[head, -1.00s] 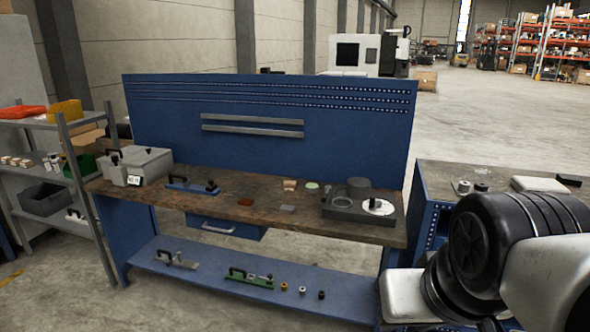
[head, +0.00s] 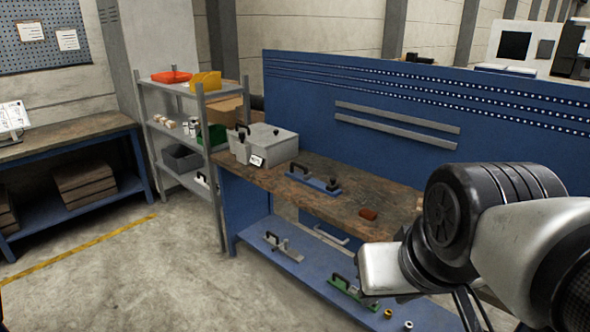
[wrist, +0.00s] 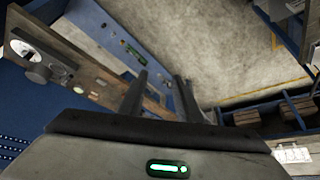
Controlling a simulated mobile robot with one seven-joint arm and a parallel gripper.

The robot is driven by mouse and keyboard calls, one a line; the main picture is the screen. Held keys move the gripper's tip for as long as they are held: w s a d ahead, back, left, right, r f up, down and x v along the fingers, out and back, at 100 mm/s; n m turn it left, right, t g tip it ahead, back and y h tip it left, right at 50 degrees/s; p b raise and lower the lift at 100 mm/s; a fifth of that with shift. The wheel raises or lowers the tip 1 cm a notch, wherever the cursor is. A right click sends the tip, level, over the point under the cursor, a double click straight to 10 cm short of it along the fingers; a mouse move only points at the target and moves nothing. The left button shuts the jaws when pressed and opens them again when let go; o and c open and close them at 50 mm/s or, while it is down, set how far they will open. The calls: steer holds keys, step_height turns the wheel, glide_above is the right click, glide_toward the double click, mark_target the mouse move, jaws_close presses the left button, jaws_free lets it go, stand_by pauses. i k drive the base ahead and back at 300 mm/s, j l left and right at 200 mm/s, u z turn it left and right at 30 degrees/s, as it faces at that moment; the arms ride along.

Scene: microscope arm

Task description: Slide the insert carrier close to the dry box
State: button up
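The dry box appears to be the grey lidded case (head: 264,146) with black fittings and a white label, at the left end of the workbench top. The insert carrier appears to be the blue plate (head: 313,180) with a black bar handle and a dark knob, lying on the bench just right of the case, with a gap between. My gripper (wrist: 161,76) shows in the wrist view with its two dark fingers apart and nothing visibly held. It is away from both things; the head view shows only my arm, at right.
A red-brown piece (head: 368,214) lies on the workbench (head: 345,204), further right. Similar handled items, one grey (head: 284,248) and one green (head: 352,290), sit on the lower shelf. A shelf rack (head: 210,168) stands left of the bench. The floor in front is open.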

mark_target(305, 178)
steer(key=i+j+u, duration=0.3)
steer(key=i, duration=0.45)
steer(key=i+u, duration=0.3)
steer(key=i, duration=0.45)
steer(key=i+j+z, duration=0.1)
steer(key=i+z, duration=0.25)
steer(key=i, duration=0.15)
steer(key=i+j+z, duration=0.35)
steer(key=i, duration=0.15)
steer(key=i+j+z, duration=0.35)
steer(key=i, duration=0.15)
